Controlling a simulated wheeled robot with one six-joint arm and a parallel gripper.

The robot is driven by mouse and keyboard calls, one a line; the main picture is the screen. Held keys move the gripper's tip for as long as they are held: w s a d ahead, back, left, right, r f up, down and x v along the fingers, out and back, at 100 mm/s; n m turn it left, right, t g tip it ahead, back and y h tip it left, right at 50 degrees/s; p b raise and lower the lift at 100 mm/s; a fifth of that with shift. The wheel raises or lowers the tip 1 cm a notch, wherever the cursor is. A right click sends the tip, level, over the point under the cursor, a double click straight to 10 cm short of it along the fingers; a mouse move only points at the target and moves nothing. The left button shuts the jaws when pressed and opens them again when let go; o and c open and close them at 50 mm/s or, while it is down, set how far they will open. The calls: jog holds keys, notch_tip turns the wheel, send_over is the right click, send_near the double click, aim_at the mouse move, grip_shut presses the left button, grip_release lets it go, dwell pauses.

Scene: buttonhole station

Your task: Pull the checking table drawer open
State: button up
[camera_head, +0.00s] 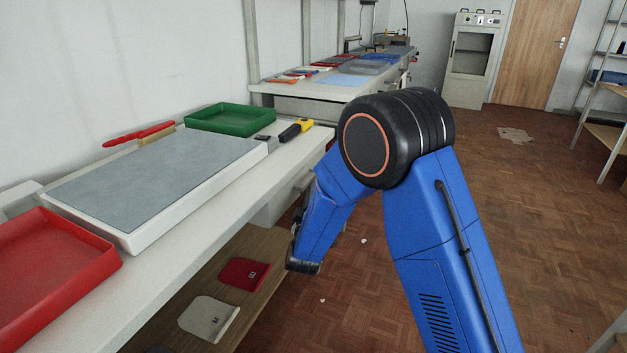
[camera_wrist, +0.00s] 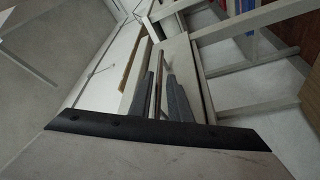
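The checking table (camera_head: 205,210) stands on the left in the head view, with a pale drawer (camera_head: 272,207) under its top. The drawer's handle (camera_head: 303,181) is partly hidden by my blue arm. In the wrist view the drawer's pale front (camera_wrist: 178,52) lies ahead of my gripper (camera_wrist: 160,78). The thin handle bar (camera_wrist: 157,85) runs between my two grey fingers. The fingers are apart, with a narrow gap showing on the bar's right side. Contact on the left side is unclear. In the head view my gripper is hidden behind my arm.
A red tray (camera_head: 52,275), a grey mat (camera_head: 160,172), a green tray (camera_head: 230,117) and a yellow-black tool (camera_head: 296,130) lie on the table. A low shelf (camera_head: 255,300) below holds fabric pieces. The wooden floor (camera_head: 535,240) to the right is mostly clear.

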jog(key=shift+x, duration=3.05)
grip_shut()
